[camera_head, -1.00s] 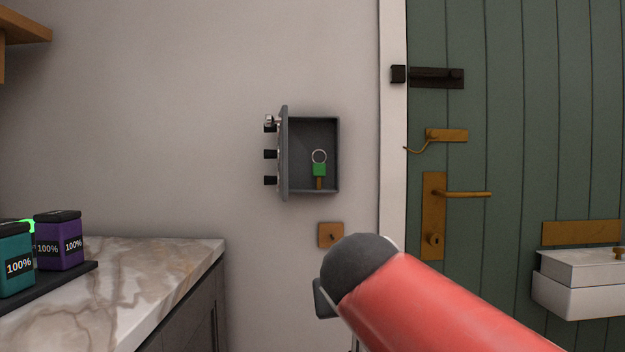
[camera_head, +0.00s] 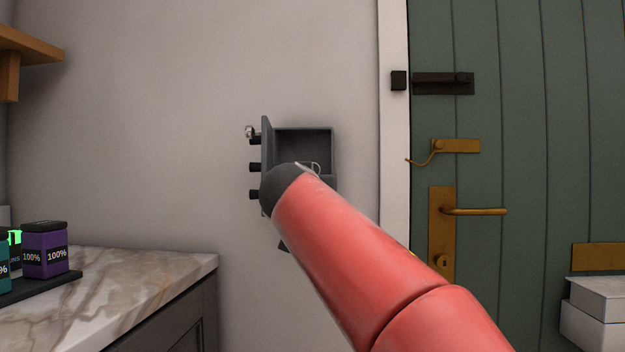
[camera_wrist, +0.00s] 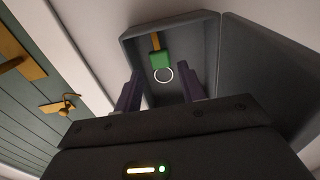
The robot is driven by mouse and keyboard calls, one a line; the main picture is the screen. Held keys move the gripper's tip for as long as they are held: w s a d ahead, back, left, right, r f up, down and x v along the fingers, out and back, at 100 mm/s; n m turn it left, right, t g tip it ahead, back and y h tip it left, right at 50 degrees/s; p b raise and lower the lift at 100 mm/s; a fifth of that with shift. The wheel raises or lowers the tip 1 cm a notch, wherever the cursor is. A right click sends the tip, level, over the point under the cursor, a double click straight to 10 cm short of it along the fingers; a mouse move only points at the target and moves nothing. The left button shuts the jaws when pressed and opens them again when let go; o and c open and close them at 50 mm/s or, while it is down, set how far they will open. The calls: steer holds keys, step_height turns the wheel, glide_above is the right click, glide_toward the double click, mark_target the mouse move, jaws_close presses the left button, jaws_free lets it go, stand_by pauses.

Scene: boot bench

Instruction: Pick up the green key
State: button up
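The green key (camera_wrist: 160,59) hangs inside a small grey wall box (camera_wrist: 191,28), with its metal ring toward my gripper in the wrist view. My gripper (camera_wrist: 166,85) is open, its two dark fingers apart at the box's opening. The key's ring shows between the fingers and nothing is visibly held. In the head view my red arm hides the key and my fingers; the box (camera_head: 303,143) shows above the arm, its door (camera_head: 267,150) swung open to the left.
A marble counter (camera_head: 140,285) with a purple box (camera_head: 45,250) stands at the lower left. A green door (camera_head: 530,120) with a brass handle (camera_head: 475,211) is at the right. A wooden shelf (camera_head: 30,50) juts out at the upper left.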

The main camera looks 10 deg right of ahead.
steer(key=p+x, duration=0.1)
steer(key=x, duration=0.2)
steer(key=p+x, duration=0.1)
steer(key=x, duration=0.1)
steer(key=shift+d+r+p, duration=0.1)
steer(key=shift+r+p, duration=0.2)
steer(key=shift+r, duration=0.1)
steer(key=c, duration=0.7)
